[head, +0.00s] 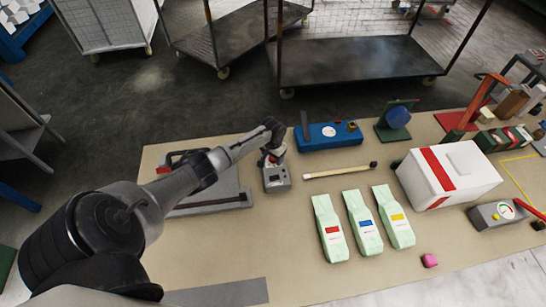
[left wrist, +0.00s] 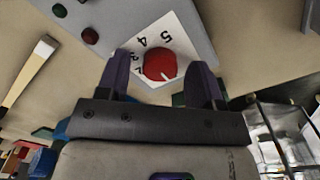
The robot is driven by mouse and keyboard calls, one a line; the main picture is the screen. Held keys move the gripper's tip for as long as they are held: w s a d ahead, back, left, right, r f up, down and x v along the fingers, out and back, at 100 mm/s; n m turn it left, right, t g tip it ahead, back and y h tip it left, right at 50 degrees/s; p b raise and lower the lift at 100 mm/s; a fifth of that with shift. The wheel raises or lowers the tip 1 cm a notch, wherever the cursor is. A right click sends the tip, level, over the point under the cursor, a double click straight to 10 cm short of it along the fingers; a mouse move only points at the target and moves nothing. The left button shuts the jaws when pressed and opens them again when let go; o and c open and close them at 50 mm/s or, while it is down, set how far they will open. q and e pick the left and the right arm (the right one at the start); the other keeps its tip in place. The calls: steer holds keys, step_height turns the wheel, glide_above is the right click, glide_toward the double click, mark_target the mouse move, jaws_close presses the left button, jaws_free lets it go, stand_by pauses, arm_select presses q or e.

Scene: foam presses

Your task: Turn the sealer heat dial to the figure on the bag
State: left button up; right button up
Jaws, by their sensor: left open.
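My left gripper (head: 272,158) hangs over the grey control box (head: 277,180) beside the flat sealer (head: 215,195). In the left wrist view the open fingers (left wrist: 160,76) stand to either side of the red dial (left wrist: 160,63), seen between their tips. I cannot tell whether they touch it. The dial has a pale pointer line and sits on a white scale plate (left wrist: 180,25) with 4 and 5 readable; other figures are partly hidden.
A blue device (head: 345,137), a pale rod (head: 340,171) and a white box with a red stripe (head: 465,180) stand nearby. The table's front middle is clear.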

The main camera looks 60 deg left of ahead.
arm_select(q)
steer(key=shift+c, duration=0.3)
steer(key=c, duration=0.9)
steer(key=shift+o, duration=0.2)
